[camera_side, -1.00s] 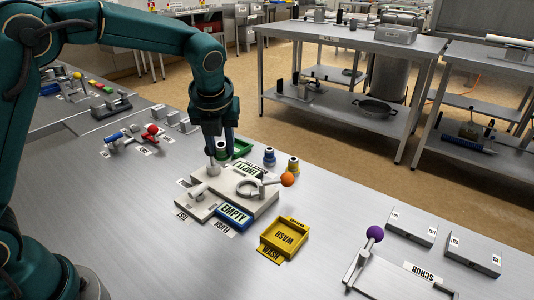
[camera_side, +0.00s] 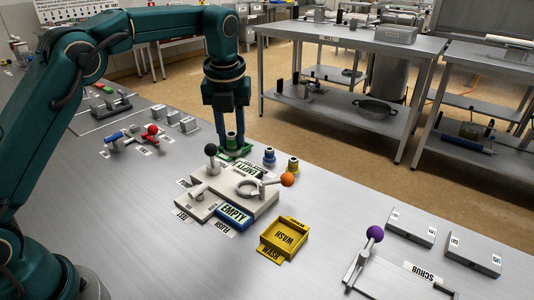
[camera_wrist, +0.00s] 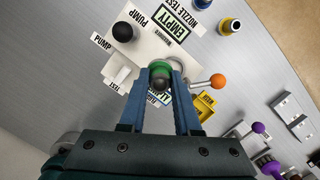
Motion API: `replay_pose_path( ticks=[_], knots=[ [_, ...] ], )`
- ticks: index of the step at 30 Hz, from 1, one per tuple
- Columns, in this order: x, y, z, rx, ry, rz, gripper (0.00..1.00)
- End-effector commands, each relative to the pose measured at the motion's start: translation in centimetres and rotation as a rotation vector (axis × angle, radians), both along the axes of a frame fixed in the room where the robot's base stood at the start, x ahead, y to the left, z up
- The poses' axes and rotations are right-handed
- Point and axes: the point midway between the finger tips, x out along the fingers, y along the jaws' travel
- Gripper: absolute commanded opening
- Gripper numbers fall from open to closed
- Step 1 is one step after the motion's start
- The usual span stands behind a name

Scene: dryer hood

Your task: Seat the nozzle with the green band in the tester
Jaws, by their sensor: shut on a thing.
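My gripper (camera_side: 229,142) is shut on the nozzle with the green band (camera_side: 231,141) and points down. In the wrist view the green band (camera_wrist: 160,68) shows between the blue fingertips (camera_wrist: 160,80). The tester (camera_side: 262,202) is a pale block with a ring-shaped seat (camera_side: 247,188) and an orange-balled lever (camera_side: 287,180). In the side view the nozzle appears behind the tester, in front of a green tray (camera_side: 240,154); its height above the bench is hard to tell. In the wrist view the nozzle partly covers the seat area.
A black-balled pump lever (camera_side: 211,150) stands left of the seat. A blue-banded nozzle (camera_side: 269,156) and a yellow-banded nozzle (camera_side: 293,165) stand behind the tester. The bench at front left is clear.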

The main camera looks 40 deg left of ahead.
Motion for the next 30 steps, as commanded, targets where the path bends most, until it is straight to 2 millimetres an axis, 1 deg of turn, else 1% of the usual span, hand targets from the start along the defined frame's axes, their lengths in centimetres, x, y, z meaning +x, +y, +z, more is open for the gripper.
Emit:
replay_pose_path(
  ticks=[1,3,8,10,13,24,30],
  knots=[
    [0.4,-1.0,-0.9,-0.011,0.015,-0.016,0.0],
    [0.7,-2.0,-1.9,-0.027,0.03,-0.03,0.0],
    [0.7,-3.0,-3.7,-0.062,0.068,-0.052,0.0],
    [0.8,-3.0,-3.6,-0.066,0.068,-0.053,0.0],
    [0.8,-3.0,-4.0,-0.069,0.073,-0.054,0.0],
    [0.7,-3.0,-6.6,-0.068,0.072,-0.053,0.0],
    [0.8,-3.0,-7.2,-0.068,0.071,-0.053,0.0]
  ],
)
